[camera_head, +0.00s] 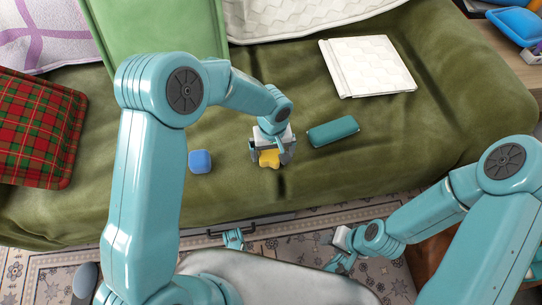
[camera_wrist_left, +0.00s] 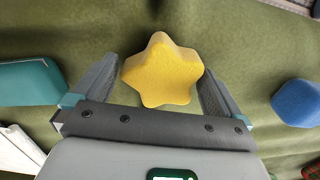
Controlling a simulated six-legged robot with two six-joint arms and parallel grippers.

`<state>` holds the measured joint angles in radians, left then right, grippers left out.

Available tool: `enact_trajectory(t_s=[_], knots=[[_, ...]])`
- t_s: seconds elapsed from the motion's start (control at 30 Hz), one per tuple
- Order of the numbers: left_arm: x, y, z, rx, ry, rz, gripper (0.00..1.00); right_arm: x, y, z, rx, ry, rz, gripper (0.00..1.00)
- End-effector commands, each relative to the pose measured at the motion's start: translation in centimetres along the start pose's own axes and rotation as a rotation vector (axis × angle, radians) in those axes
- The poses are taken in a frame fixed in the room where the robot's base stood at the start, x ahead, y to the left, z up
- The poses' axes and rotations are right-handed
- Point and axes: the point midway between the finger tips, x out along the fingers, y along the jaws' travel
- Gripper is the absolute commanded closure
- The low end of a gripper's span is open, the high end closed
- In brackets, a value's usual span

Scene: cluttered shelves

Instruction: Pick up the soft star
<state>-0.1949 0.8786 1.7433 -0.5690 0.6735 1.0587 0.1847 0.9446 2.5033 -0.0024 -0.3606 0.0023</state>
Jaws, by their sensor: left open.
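The soft star is a yellow, puffy star (camera_head: 269,158) lying on the green bed cover. In the left wrist view the star (camera_wrist_left: 161,70) sits between the two open fingers of my left gripper (camera_wrist_left: 160,85). A narrow gap shows beside the left finger, and the right finger is very close to the star; I cannot tell if it touches. In the head view my left gripper (camera_head: 270,153) points down over the star and hides part of it. My right gripper (camera_head: 341,262) is low at the right, over the rug, away from the star; its jaw state is unclear.
A blue block (camera_head: 200,161) lies left of the star, and a teal case (camera_head: 333,131) lies to its right. A white quilted folder (camera_head: 367,66) is farther back. A red plaid pillow (camera_head: 38,128) is at the left. The bed's front edge drops to a patterned rug (camera_head: 60,270).

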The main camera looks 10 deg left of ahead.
Motion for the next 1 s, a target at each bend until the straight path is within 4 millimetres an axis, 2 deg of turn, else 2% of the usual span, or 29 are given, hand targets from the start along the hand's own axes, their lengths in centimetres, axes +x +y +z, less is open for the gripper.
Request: enact_trajectory(t_s=[0.03,0.2,0.23,0.33,0.37,0.67,0.77,0.83,1.0], knots=[[0.5,0.0,0.0,-0.001,0.0,0.001,0.0,0.2,0.1,-0.1,0.001,0.002,0.0,0.57],[0.3,0.1,-0.1,-0.001,0.001,0.002,0.0,0.0,0.1,-0.1,0.001,0.002,0.0,0.57],[0.3,0.0,-0.1,-0.001,0.001,0.002,0.03,0.0,0.1,-0.1,0.001,0.002,0.0,0.57],[0.3,0.0,-0.1,-0.001,0.001,0.001,0.36,0.0,0.1,-0.1,0.001,0.002,0.0,0.57],[0.3,0.0,-0.1,-0.001,0.001,0.001,0.41,0.0,0.0,-0.1,0.001,0.002,0.0,0.57],[0.0,0.0,-0.1,-0.001,0.002,0.002,0.41,-0.1,0.0,-0.1,0.0,0.002,0.0,0.57],[-1.2,0.1,-0.1,-0.001,0.004,0.003,0.41,-0.5,-0.2,0.0,-0.002,-0.001,0.0,0.57],[-2.8,0.1,-0.1,-0.002,0.004,0.004,0.41,-1.0,-0.5,0.1,-0.005,-0.003,0.0,0.57],[-8.0,0.1,-0.1,-0.001,0.006,0.004,0.41,-2.6,-1.2,0.5,-0.013,-0.011,-0.001,0.57]])
